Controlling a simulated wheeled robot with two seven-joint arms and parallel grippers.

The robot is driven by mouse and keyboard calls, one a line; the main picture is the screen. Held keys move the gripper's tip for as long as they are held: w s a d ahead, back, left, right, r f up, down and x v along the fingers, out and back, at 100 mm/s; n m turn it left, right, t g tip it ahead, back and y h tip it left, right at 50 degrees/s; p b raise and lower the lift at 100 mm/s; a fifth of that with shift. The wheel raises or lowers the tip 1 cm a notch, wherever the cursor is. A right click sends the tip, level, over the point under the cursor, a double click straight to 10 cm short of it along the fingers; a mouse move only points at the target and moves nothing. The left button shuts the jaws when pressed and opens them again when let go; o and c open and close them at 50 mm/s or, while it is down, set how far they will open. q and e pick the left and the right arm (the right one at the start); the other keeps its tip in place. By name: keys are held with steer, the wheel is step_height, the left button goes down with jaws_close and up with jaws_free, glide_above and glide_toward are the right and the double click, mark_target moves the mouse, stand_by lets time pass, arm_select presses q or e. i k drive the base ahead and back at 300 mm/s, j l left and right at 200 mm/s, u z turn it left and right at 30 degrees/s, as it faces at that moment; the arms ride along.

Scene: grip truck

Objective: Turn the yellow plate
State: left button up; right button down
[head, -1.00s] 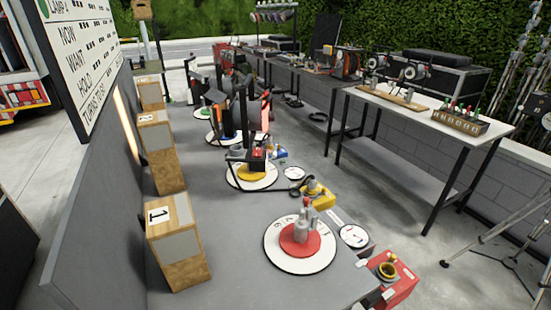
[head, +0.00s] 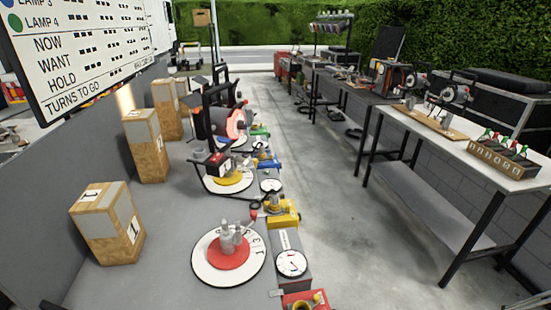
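The yellow plate (head: 232,180) is a yellow disc in a white ring, lying on the grey bench a little beyond the middle of the picture. A black-framed lamp with a small dark and red box (head: 213,162) stands over it and hides part of it. A small white dial (head: 270,185) is just right of it. Nearer to me is a red plate (head: 228,257) in a white numbered ring, with a grey metal fitting (head: 230,238) on it. A yellow block (head: 283,213) is at the bench edge between the two plates. Neither gripper shows.
Wooden-sided boxes (head: 107,225) stand along the left wall. A white sign (head: 90,50) hangs above them. A second white dial (head: 291,263) is beside the red plate. A concrete aisle (head: 325,190) is clear between my bench and a white-topped table (head: 470,155) on the right.

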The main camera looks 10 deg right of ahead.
mark_target(233, 174)
steer(key=l, duration=2.25)
steer(key=i+l, duration=0.2)
steer(key=i, duration=0.2)
steer(key=i+l, duration=0.2)
steer(key=i, duration=0.2)
steer(key=i+l+u, duration=0.1)
steer(key=i, duration=0.3)
steer(key=l, duration=0.1)
